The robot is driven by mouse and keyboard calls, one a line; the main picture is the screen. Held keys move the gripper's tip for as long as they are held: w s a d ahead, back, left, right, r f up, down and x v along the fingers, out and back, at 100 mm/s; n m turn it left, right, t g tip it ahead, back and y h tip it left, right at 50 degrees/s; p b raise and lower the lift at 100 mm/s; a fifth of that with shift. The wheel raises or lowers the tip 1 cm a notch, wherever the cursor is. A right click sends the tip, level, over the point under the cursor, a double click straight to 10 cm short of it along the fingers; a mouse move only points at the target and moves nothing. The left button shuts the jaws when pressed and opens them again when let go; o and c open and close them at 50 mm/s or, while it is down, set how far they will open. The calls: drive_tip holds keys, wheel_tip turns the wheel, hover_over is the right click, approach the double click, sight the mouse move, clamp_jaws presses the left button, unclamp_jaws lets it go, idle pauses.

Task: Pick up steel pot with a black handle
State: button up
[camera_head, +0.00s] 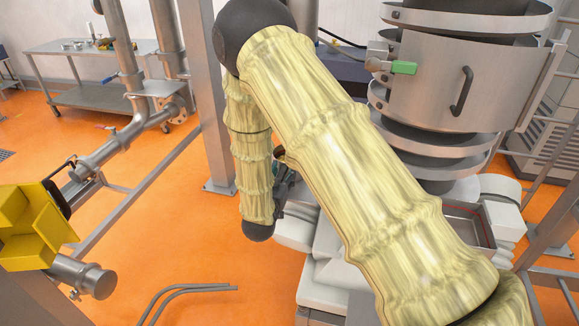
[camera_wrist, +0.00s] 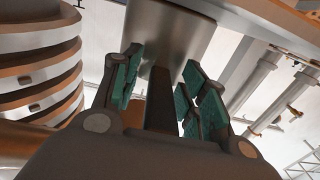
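The steel pot (camera_wrist: 170,35) shows in the wrist view as a smooth grey cylinder at the top middle. Its black handle (camera_wrist: 160,98) runs down from it toward my palm, between my fingers. My gripper (camera_wrist: 161,85) has teal pads on both sides of the handle. Gaps show between the pads and the handle, so the fingers stand open around it and do not look closed on it. In the head view, my arm hides the pot and most of my gripper; only a dark part of the gripper (camera_head: 280,190) shows beside the arm.
A large steel vessel (camera_head: 420,90) with its own black handle stands at the right, above a steel tray (camera_head: 468,226). A grey post (camera_head: 208,100) and pipes (camera_head: 110,150) stand left. A steel table (camera_head: 95,52) is at the back left. Orange floor (camera_head: 165,225) lies open between.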

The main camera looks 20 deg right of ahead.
clamp_jaws()
drive_tip(key=shift+r, duration=0.1)
